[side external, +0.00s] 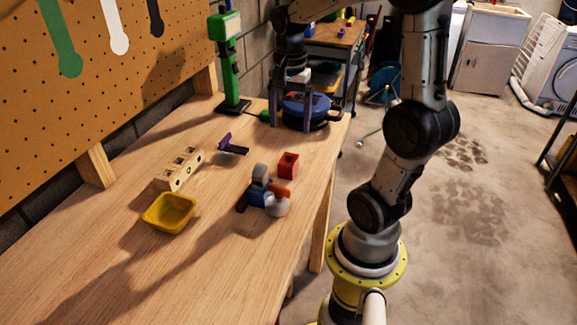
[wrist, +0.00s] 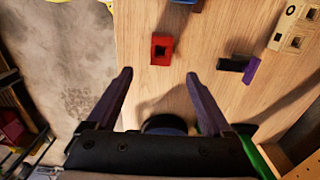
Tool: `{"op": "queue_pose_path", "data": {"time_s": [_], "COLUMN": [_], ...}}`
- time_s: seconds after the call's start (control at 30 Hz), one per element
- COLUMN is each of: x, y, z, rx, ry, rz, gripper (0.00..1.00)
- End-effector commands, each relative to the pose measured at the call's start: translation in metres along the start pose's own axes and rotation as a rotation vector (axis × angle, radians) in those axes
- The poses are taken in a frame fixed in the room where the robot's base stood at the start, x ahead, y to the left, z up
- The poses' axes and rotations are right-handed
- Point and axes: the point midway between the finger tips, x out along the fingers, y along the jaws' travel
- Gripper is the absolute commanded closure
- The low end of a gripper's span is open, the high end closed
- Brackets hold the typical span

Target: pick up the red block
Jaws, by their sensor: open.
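The red block (side external: 288,165) stands on the wooden workbench (side external: 90,275) near its right edge. It has a square hole and also shows in the wrist view (wrist: 166,39), at top centre. My gripper (side external: 290,127) is open and empty, with its fingers pointing down at the far end of the bench, behind the block in the side view. In the wrist view my gripper (wrist: 158,73) has its two fingers spread wide, and the block lies beyond the tips, roughly in line with the gap between them. The block is not touched.
A blue and orange object (side external: 259,194) lies close to the block. A purple and black piece (side external: 232,149), a holed wooden block (side external: 181,167) and a yellow bowl (side external: 170,212) lie left. A blue round device (side external: 318,108) and green stand (side external: 229,60) are at the far end.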

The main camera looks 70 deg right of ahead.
Motion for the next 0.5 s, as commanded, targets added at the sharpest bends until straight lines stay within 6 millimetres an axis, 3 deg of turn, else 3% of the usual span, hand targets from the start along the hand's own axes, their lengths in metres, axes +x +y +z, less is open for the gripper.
{"op": "queue_pose_path", "data": {"time_s": [0.3,0.5], "x": [0.058,0.072], "y": [0.001,0.0], "z": [0.001,0.001], "rx": [-0.004,-0.004], "ry": [-0.003,-0.001], "rz": [0.005,0.001], "gripper": [0.15,0.15]}}
